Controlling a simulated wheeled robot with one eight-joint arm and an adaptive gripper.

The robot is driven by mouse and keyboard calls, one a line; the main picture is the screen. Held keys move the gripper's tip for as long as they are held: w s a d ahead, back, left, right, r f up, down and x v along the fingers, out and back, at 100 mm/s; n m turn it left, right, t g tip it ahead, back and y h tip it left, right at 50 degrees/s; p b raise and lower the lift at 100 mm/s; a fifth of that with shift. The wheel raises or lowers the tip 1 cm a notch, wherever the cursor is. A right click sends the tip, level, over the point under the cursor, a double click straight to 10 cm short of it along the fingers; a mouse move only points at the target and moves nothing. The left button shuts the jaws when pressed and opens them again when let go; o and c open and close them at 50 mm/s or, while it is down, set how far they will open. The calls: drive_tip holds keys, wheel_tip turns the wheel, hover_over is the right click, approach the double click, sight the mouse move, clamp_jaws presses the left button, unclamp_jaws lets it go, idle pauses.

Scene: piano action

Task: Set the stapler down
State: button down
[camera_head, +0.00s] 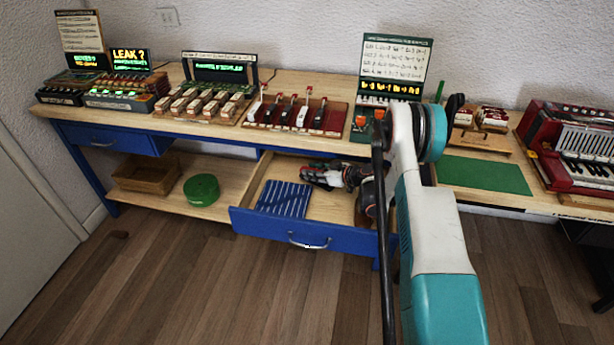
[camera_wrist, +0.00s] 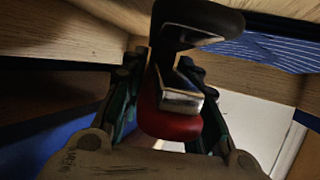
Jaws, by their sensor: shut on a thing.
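The stapler, dark with a metal end and a red part, shows in the wrist view (camera_wrist: 178,100) between the fingers of my gripper (camera_wrist: 160,78). My gripper is shut on it. In the head view the stapler (camera_head: 314,177) is small and partly merged with the fingers, at the tip of my gripper (camera_head: 333,175). They are over the right part of the open blue drawer (camera_head: 275,238), to the right of a blue striped cloth (camera_head: 284,198). I cannot tell whether the stapler touches the drawer floor.
The drawer floor has bare wood around the cloth. The workbench top (camera_head: 225,133) above holds piano-action models and displays. A green round tin (camera_head: 201,189) and a wooden tray (camera_head: 146,175) sit on the lower shelf. A green mat (camera_head: 484,175) lies at right.

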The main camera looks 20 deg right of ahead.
drive_tip(key=shift+w+a+f, duration=0.1)
drive_tip(key=shift+w+f, duration=0.15)
drive_tip(key=shift+w, duration=0.2)
drive_tip(key=w+f+b, duration=0.1)
drive_tip(key=w, duration=0.1)
drive_tip(key=w+f+b, duration=0.1)
drive_tip(key=shift+w+a+f, duration=0.35)
drive_tip(key=shift+a, duration=0.05)
drive_tip(key=shift+r, duration=0.1)
drive_tip(key=c, duration=1.2)
unclamp_jaws()
drive_tip(key=shift+s, duration=0.1)
drive_tip(key=shift+c, duration=0.2)
